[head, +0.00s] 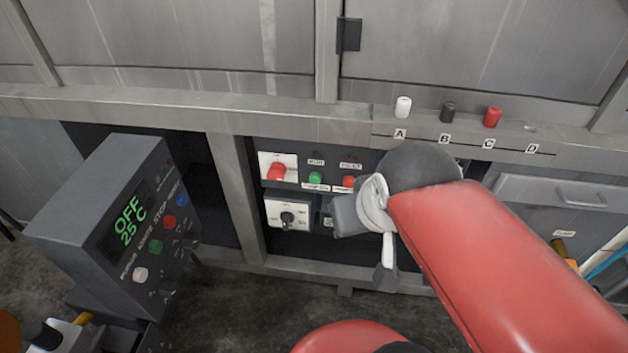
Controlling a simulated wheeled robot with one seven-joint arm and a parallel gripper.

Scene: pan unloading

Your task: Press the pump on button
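A panel under the steel counter carries a green button (315,178) with a small label below it, too small to read surely. A red button (348,181) sits to its right, and a red switch on a white plate (277,170) to its left. My gripper (360,225) is in front of the right part of this panel, right of and below the green button in the picture, apparently not touching it. My wrist hides part of the panel's right side. The fingertips are not clear enough to tell open from shut.
A grey control box (95,225) at left reads OFF 25 C and has white, green, red and blue buttons. A rotary switch (287,217) sits below the red switch. White, black and red knobs (403,107) stand on the counter edge above. A steel post (235,195) stands left of the panel.

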